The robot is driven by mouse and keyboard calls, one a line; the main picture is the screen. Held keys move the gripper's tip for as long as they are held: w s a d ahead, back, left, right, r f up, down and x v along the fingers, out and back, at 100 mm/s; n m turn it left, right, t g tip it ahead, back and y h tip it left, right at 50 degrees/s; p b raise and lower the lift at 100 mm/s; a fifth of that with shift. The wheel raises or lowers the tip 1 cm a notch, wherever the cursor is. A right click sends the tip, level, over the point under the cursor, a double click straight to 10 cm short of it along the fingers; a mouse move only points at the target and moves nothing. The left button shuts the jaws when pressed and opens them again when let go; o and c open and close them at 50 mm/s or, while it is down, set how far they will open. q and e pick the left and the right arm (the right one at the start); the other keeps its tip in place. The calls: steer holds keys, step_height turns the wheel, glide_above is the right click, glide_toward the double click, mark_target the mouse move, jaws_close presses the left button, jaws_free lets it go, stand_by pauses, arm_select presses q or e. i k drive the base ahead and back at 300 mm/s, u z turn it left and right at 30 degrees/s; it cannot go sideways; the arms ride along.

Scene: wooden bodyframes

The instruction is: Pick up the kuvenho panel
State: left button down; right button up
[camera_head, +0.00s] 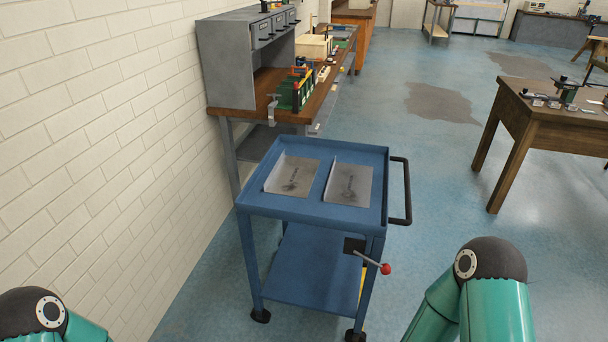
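Two thin grey metal panels lie side by side, apart, on the top tray of a blue cart (287,211). The left panel (299,168) and the right panel (352,175) each have a raised edge along the left side and a dark printed mark. The marks are too small to read, so I cannot tell which is the kuvenho panel. Only teal and dark links of my two arms show at the bottom left and bottom right, apart from the cart. Both my grippers are out of view.
The cart has a black handle (407,190) on its right and a red-knobbed lever (385,268) in front. A workbench (335,91) stands behind it along the white brick wall (90,130). A wooden table (560,130) is at right. Blue floor between is clear.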

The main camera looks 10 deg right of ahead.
mark_target(291, 176)
steer(key=u, duration=0.4)
steer(key=i, duration=1.05)
steer(key=z, duration=0.4)
